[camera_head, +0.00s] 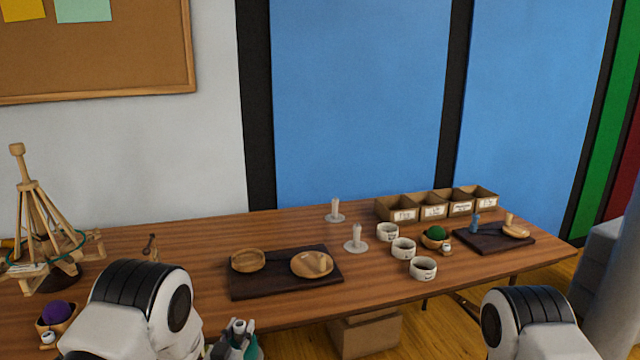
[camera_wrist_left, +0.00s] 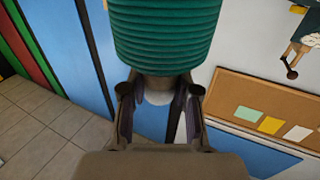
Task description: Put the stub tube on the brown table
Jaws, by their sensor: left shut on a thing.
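My left gripper (camera_head: 236,338) is low in the head view, in front of the near edge of the brown table (camera_head: 200,248). It is shut on a teal ribbed, thread-wound thing (camera_head: 252,350). In the left wrist view that teal thing (camera_wrist_left: 165,35) rises past the fingers (camera_wrist_left: 158,110), and its far end is cut off. I cannot tell whether it is the stub tube. Pale upright stubs on round bases (camera_head: 335,212) (camera_head: 355,238) stand on the table. My right gripper is not in view; only part of my right arm shows at lower right.
A dark tray (camera_head: 285,283) holds two wooden dishes. Several white cups (camera_head: 423,268), labelled boxes (camera_head: 433,208) and a second dark tray (camera_head: 492,243) fill the right side. A wooden stick frame (camera_head: 38,215) stands at the left. Bare tabletop lies behind the left tray.

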